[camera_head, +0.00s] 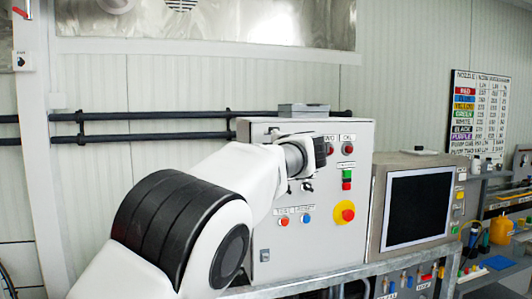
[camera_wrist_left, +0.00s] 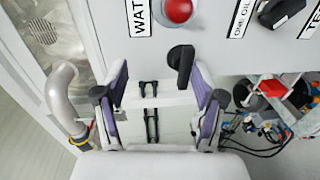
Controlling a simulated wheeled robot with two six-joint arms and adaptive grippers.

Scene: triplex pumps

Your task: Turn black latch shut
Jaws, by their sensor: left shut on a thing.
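The black latch (camera_wrist_left: 181,62) is a knob with a lever on the light grey control panel. In the left wrist view it lies between the two purple-padded fingers of my left gripper (camera_wrist_left: 157,88), closer to the right-hand finger. My left gripper is shut on it, though the actual contact is hard to see. In the head view my left gripper (camera_head: 318,152) is at the upper part of the control box (camera_head: 340,240), and my own arm hides the latch and much of the panel. My right gripper is not in view.
A red button (camera_wrist_left: 178,10) and another black knob (camera_wrist_left: 281,11) are close by on the panel. A yellow-ringed red stop button (camera_head: 345,212) is lower right on the box. A monitor (camera_head: 417,207) stands to its right. A pipe (camera_wrist_left: 62,100) runs beside the panel.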

